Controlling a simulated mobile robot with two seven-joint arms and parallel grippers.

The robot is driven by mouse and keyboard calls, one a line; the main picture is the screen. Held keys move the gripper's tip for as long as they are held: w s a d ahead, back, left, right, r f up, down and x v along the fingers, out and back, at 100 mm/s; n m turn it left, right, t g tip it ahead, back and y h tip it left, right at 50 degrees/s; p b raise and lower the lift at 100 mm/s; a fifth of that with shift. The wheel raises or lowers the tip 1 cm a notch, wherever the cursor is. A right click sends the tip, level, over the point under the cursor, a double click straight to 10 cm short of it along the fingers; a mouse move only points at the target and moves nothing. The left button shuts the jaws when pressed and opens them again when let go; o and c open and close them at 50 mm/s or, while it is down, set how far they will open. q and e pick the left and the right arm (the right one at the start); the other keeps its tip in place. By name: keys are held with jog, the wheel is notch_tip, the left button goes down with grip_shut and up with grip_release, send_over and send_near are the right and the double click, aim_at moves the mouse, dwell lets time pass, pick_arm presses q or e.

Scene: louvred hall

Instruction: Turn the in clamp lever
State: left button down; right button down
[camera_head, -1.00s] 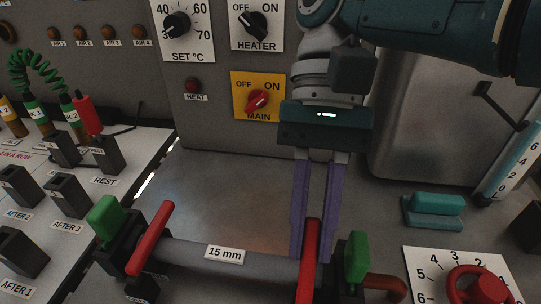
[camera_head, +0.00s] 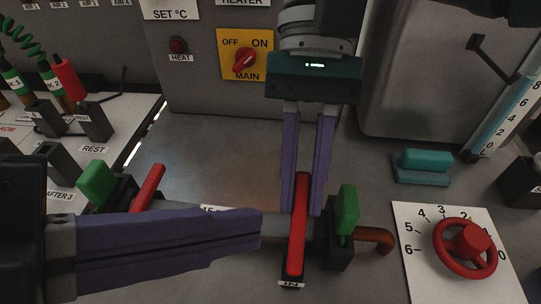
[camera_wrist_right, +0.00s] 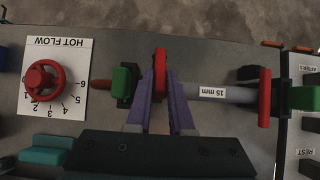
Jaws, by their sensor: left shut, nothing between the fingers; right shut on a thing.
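The in clamp lever (camera_head: 296,240) is a long red bar on the right clamp, above a small "IN" label (camera_head: 291,284). My right gripper (camera_head: 301,208) is shut on it, its purple fingers coming down from above. In the right wrist view the red lever (camera_wrist_right: 160,62) stands between the fingertips (camera_wrist_right: 160,78). My left gripper (camera_head: 256,226) is shut and empty. Its purple fingers reach in from the left, in front of the pipe and just left of the lever. They hide most of the pipe and its label.
A second red lever (camera_head: 149,187) and a green block (camera_head: 96,184) are at the left clamp. Another green block (camera_head: 347,209) stands right of my right fingers. The red hot flow wheel (camera_head: 465,247) and a teal block (camera_head: 424,165) are at the right.

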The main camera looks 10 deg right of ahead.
jog(key=shift+f, duration=0.1)
pick_arm(q)
jog(key=w+d+f, duration=0.4)
jog(key=d+f, duration=0.1)
jog(key=shift+f, duration=0.2)
